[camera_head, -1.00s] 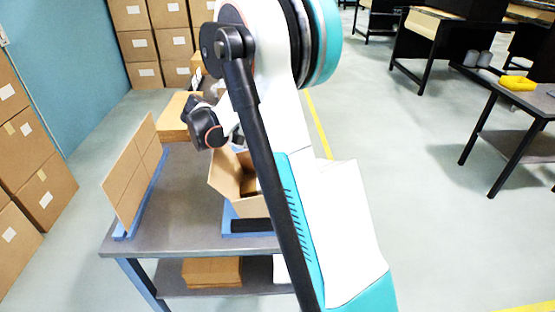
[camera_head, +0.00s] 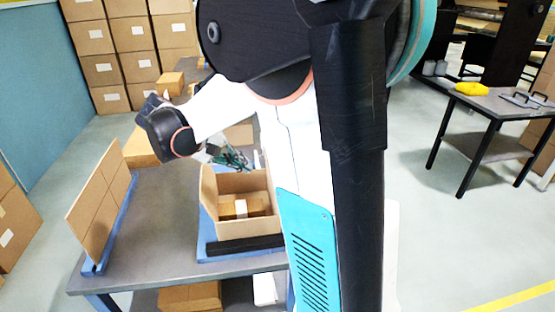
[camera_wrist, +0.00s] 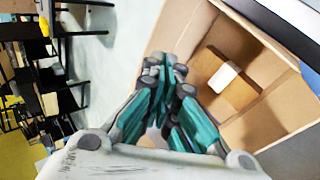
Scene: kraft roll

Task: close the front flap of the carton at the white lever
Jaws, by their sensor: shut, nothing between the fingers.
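The open brown carton (camera_head: 250,228) stands on the table, with a smaller box (camera_head: 257,201) bearing a white label inside. A raised cardboard panel (camera_head: 208,190) stands at its left side; I cannot tell for sure which flap it is. My gripper (camera_head: 244,166) is over the carton's back left part, its teal fingers shut and empty. In the wrist view the shut fingertips (camera_wrist: 168,62) are beside a carton wall or flap, and the inner box (camera_wrist: 228,85) shows to their right. I cannot tell whether they touch the carton. I cannot make out the white lever.
A cardboard sheet (camera_head: 103,205) stands upright in a blue holder on the table's left. Stacked cartons (camera_head: 110,50) fill the back left. A second table (camera_head: 490,112) with a yellow item stands at the right. My arm hides the carton's right side.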

